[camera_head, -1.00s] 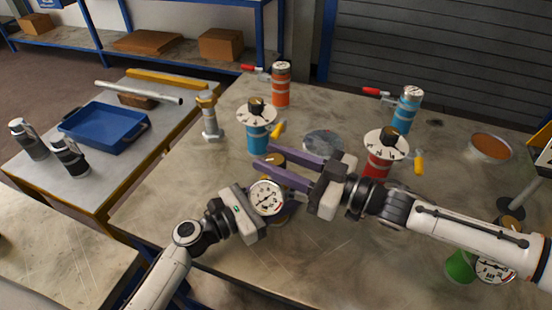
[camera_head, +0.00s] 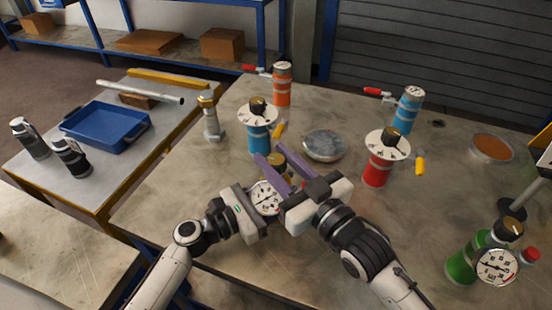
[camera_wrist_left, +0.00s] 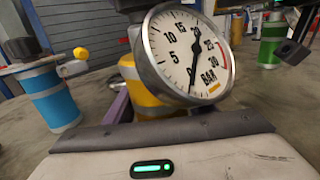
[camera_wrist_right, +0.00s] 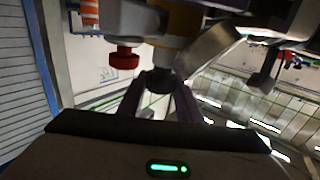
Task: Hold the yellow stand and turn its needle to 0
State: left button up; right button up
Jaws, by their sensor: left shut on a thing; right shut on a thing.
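The yellow stand (camera_wrist_left: 147,92) stands upright behind its round white gauge (camera_wrist_left: 190,52), marked BAR. In the left wrist view the needle points down, at or near the 0 mark. In the head view the gauge (camera_head: 265,198) is small and its reading unclear. My left gripper (camera_head: 262,188) is shut on the yellow stand's body, its fingertips mostly hidden behind the gauge. My right gripper (camera_head: 272,153) is above it, with purple fingers shut on the stand's top knob. In the right wrist view the fingers close around the dark knob (camera_wrist_right: 160,84).
A blue stand (camera_head: 258,138) and a red stand (camera_head: 378,170) with disc tops stand behind. A green stand (camera_head: 465,262) with its own gauge is at right. A round metal lid (camera_head: 324,145) lies behind the right gripper. Clear table lies between the red and green stands.

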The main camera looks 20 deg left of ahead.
jog(key=shift+s+a+r, duration=0.1)
jog(key=shift+r, duration=0.05)
dwell(0.3)
jog(key=o, duration=0.9)
jog(key=shift+c, duration=0.2)
jog(key=shift+o, duration=1)
jog(key=v, duration=1.2)
